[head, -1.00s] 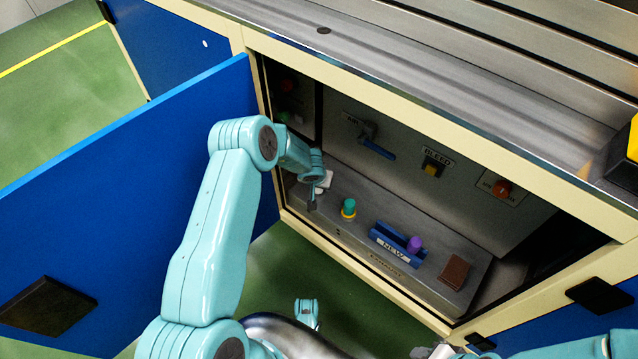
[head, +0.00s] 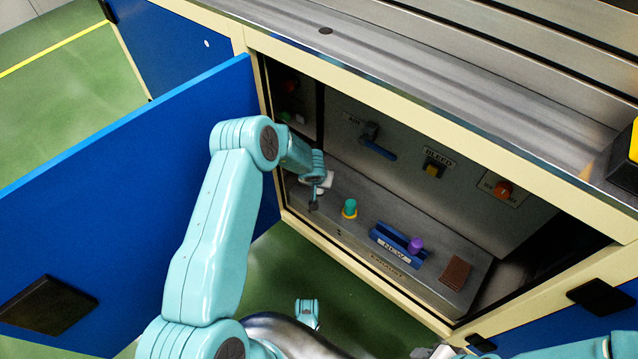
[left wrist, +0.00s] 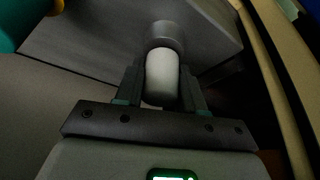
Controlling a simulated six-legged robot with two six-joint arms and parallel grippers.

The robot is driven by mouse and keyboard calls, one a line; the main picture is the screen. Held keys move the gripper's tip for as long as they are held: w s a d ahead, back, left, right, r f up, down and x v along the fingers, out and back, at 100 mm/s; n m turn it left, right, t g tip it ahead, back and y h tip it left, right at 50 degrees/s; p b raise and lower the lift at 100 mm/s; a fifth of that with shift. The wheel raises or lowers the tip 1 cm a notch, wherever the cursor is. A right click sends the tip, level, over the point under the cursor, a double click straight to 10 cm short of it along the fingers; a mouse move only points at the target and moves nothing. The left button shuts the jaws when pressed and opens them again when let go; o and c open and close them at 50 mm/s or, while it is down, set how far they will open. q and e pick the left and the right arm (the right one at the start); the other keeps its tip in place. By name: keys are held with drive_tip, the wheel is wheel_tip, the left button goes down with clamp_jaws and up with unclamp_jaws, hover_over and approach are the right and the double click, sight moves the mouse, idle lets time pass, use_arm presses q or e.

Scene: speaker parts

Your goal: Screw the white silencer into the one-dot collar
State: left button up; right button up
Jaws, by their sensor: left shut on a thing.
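The white silencer (left wrist: 161,76) is upright in the left wrist view, between the two dark fingers of my left gripper (left wrist: 162,88). The gripper is shut on it. The silencer's far end meets a round grey collar (left wrist: 165,36); I cannot tell how deep it sits, and no dot mark is visible. In the head view my left gripper (head: 314,203) is at the left end of the grey ledge inside the cabinet, where silencer and collar are hidden or too small to tell. My right gripper is not in view.
A teal part with a yellow ring (head: 349,208) stands right of the gripper. Beyond it are a blue NEW holder (head: 397,246) with a purple part (head: 415,244) and a brown block (head: 455,273). A blue lever (head: 378,149) is on the back panel. The open blue door (head: 120,190) flanks my arm.

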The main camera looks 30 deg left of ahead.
use_arm(q)
drive_tip(key=shift+d+m+h, duration=0.15)
drive_tip(key=shift+m+h, duration=0.55)
drive_tip(key=shift+m, duration=1)
drive_tip(key=o, duration=0.6)
